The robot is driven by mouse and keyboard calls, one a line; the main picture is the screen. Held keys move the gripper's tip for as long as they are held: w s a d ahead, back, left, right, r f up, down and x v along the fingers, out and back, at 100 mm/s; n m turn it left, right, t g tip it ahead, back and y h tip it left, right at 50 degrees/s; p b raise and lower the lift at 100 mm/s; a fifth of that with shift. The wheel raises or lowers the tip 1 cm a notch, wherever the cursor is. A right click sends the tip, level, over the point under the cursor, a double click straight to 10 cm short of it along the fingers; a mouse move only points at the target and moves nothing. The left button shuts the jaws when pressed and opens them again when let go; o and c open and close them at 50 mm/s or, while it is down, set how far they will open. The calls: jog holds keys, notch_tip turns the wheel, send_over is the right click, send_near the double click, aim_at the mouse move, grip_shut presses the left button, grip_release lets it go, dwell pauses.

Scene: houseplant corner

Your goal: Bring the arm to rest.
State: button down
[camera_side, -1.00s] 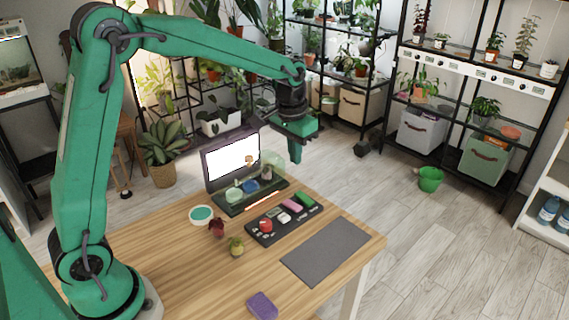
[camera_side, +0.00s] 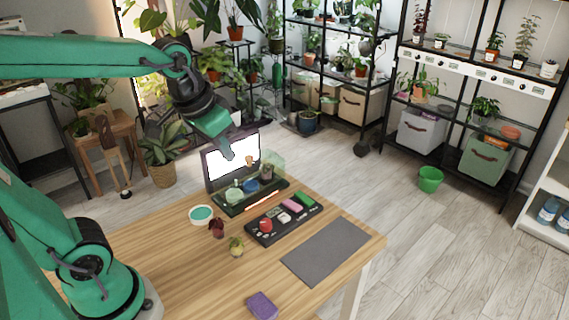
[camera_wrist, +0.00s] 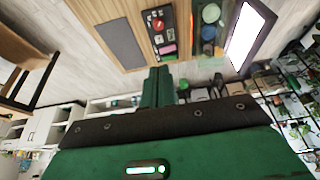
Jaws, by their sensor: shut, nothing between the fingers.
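My gripper (camera_side: 228,153) is green with a dark wrist and hangs in the air near the lit screen, above the back of the table. Its fingers are shut with nothing between them. In the wrist view the shut fingers (camera_wrist: 158,88) point toward the table, which lies beyond them. The wooden table (camera_side: 180,250) carries small items, and none of them is in my gripper.
On the table are a lit screen (camera_side: 231,160), a black tray (camera_side: 262,238) of small items, a grey mat (camera_side: 326,251), a white bowl (camera_side: 201,215), two small plants and a purple block (camera_side: 262,306). Plant shelves stand behind. A green bucket (camera_side: 430,179) is on the floor.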

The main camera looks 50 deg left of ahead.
jog(key=s+f+t, duration=0.1)
jog(key=s, duration=0.6)
jog(key=shift+f, duration=0.25)
dwell(0.7)
